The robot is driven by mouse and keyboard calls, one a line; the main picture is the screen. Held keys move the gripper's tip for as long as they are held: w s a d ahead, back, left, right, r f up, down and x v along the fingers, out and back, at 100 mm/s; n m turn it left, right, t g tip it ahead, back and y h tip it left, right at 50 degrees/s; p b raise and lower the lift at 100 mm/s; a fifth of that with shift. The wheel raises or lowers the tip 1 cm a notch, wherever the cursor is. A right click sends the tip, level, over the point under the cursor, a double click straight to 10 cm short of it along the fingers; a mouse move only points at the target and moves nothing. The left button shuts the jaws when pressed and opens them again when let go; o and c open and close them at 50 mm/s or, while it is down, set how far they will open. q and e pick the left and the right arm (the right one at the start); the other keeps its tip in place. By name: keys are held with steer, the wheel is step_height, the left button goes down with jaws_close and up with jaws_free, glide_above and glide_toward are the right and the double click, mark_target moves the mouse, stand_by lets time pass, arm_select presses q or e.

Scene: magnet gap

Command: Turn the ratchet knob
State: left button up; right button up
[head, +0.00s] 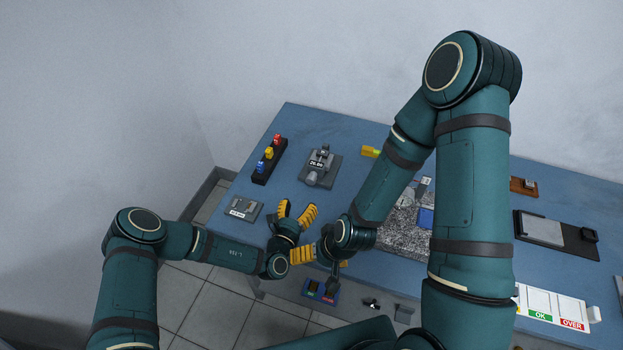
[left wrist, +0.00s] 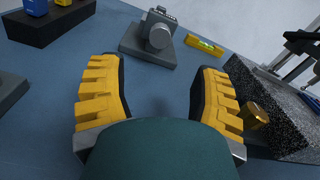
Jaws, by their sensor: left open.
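A grey measuring device with a small display (head: 319,164) stands on a dark base plate near the table's back left. Its round grey knob (head: 312,179) faces the front, and the knob also shows at the top of the left wrist view (left wrist: 159,36). My left gripper (head: 296,212) has its yellow fingers spread, with nothing between them. It points toward the device and is short of the knob, with a clear gap. In the left wrist view both fingers (left wrist: 163,80) frame bare blue table. My right gripper (head: 318,256) is low at the front edge, partly hidden by its own wrist.
A black rack (head: 267,168) with red, yellow and blue pieces stands left of the device. A grey display block (head: 241,211) lies at the left edge. A speckled granite block (head: 400,235) is to the right, partly behind my right arm. A yellow level (left wrist: 205,45) lies beside the device.

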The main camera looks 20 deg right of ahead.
mark_target(310, 183)
arm_select(q)
steer(key=x, duration=1)
steer(key=shift+w+d+b, duration=0.25)
steer(key=shift+b, duration=0.05)
jaws_close()
